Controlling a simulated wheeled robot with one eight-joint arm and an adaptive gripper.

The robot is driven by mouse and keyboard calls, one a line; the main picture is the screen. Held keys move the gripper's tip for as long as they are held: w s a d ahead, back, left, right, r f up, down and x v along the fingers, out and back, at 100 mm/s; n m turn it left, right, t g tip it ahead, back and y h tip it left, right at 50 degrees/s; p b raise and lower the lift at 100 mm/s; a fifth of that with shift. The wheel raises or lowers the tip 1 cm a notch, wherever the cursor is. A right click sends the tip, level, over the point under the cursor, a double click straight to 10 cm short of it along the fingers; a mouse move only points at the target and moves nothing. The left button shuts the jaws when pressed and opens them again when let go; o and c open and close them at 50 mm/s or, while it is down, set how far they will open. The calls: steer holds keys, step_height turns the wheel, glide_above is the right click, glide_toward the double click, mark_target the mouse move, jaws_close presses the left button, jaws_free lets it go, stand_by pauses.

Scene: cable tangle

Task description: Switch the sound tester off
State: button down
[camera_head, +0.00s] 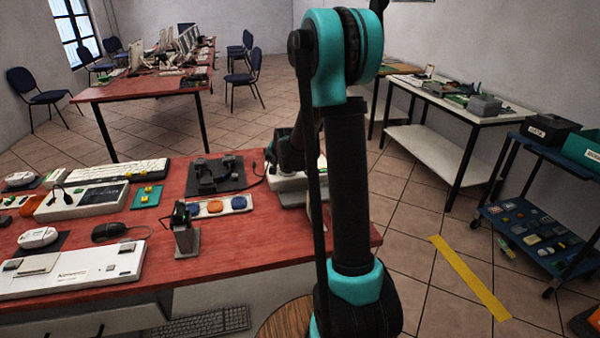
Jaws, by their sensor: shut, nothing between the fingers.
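My arm rises through the middle of the view and bends over at the elbow. Its dark far end with my gripper (284,152) shows at the left edge of the upright link, low over the right end of the red desk. The gripper is shut and looks empty; most of it is hidden behind the arm. A white device (286,181) stands just below it, partly hidden; I cannot tell whether they touch. No label names the sound tester. A white unit with a dark panel (82,200) at the left is another device. No switch position can be read.
On the red desk (240,244) are a strip with orange and blue buttons (220,206), a black stand (215,174), a small grey holder (186,240), a mouse (110,231) and keyboards. A blue trolley (540,232) stands at the right.

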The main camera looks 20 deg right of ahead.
steer(key=shift+f, duration=0.1)
stand_by(0.3)
steer(key=shift+f, duration=0.3)
steer(key=shift+f, duration=0.2)
stand_by(0.5)
steer(key=shift+r, duration=0.65)
steer(key=shift+r, duration=0.1)
step_height(320, 180, up, 6)
steer(key=shift+f, duration=0.1)
stand_by(0.5)
